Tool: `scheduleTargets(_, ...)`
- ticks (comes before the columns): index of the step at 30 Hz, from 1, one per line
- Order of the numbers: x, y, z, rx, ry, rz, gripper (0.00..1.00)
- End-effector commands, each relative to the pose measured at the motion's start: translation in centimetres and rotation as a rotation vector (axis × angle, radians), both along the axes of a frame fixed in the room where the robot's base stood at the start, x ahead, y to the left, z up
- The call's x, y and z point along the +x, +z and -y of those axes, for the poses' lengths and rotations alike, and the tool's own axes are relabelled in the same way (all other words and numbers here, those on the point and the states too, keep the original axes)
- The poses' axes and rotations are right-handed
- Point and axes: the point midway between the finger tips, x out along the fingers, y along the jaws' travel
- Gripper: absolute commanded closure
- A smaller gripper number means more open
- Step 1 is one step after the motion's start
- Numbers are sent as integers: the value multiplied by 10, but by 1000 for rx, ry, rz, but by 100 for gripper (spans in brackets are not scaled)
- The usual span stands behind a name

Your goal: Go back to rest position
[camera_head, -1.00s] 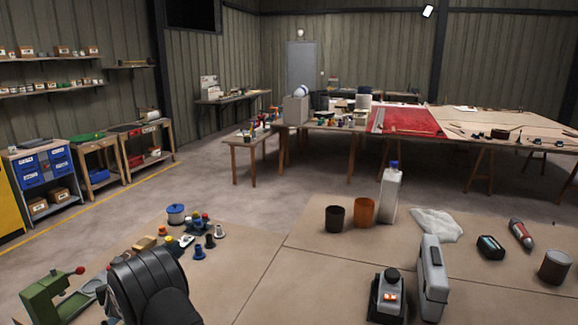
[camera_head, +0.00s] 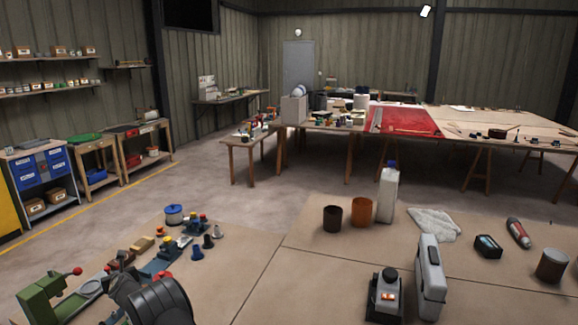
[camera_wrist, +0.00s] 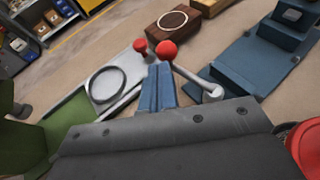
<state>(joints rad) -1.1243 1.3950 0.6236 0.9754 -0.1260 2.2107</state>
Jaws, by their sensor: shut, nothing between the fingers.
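My gripper (camera_wrist: 158,76) shows in the wrist view as two blue fingers, side by side and closed together with nothing held. Its tips point at a red ball knob (camera_wrist: 167,50) on a pale lever; I cannot tell whether they touch. My dark rounded arm (camera_head: 160,301) stands at the lower left in the head view, over the front of the left bench, and my fingers are not clear there.
A green device (camera_head: 40,298) with a red-knobbed lever stands left of my arm. A blue stepped fixture (camera_wrist: 255,60) and a brown block (camera_wrist: 172,22) lie close by. On the right bench are a black-and-grey device (camera_head: 386,294) and a grey case (camera_head: 430,277).

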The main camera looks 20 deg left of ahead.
Motion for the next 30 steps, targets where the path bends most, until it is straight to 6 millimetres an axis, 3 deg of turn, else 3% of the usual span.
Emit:
scheduleTargets(12,-7,0,14,-1,0,0,100)
scheduleTargets(30,-43,27,69,1,1,1,100)
